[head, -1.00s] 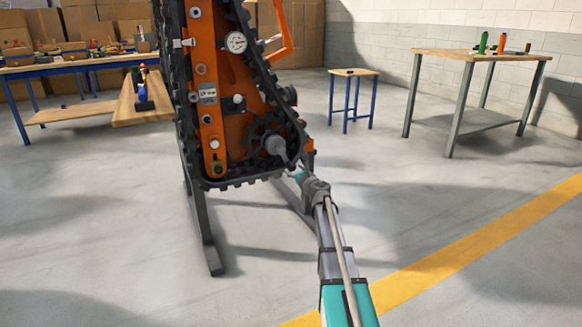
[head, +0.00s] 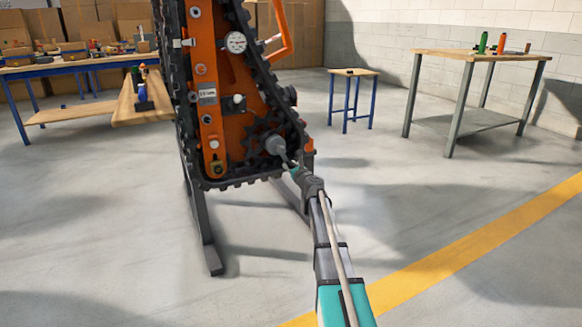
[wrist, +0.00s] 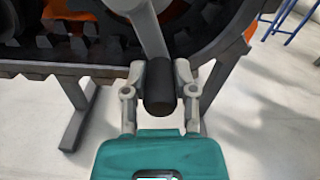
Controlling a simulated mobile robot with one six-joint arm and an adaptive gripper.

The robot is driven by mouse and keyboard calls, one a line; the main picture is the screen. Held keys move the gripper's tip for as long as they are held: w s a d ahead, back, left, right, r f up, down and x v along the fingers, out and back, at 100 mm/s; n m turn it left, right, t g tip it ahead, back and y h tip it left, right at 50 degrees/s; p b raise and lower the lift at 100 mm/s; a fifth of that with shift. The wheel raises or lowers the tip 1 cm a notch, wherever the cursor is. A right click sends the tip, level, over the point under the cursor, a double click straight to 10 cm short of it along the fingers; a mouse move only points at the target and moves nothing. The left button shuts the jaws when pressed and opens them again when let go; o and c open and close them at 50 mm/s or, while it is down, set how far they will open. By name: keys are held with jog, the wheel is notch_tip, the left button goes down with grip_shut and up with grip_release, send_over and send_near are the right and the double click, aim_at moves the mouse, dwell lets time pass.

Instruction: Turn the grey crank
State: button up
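The grey crank (head: 276,145) sits low on the right side of the orange tracked carrier (head: 225,110), by a dark toothed wheel. In the wrist view the grey crank arm (wrist: 150,38) comes down from the top to a black handle grip (wrist: 160,95). My gripper (wrist: 160,76) has one finger on each side of this grip, close against it, and looks shut on it. In the head view my gripper (head: 296,172) is at the crank, just right of and below its hub; the handle is small and hard to make out there.
The carrier's black track (head: 262,70) runs close above my gripper, and its dark stand legs (head: 206,240) reach the floor. A small stool (head: 352,73) and a workbench (head: 478,54) stand at back right. The floor at front right is clear.

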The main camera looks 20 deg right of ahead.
grip_shut()
jog(key=shift+d, duration=0.1)
jog(key=shift+d+r+n, duration=0.1)
jog(key=shift+n, duration=0.3)
jog(key=o, duration=0.7)
grip_release()
jog(key=shift+s, duration=0.15)
jog(key=s, duration=1.1)
jog(key=shift+s+d, duration=0.2)
jog(key=shift+s, duration=0.15)
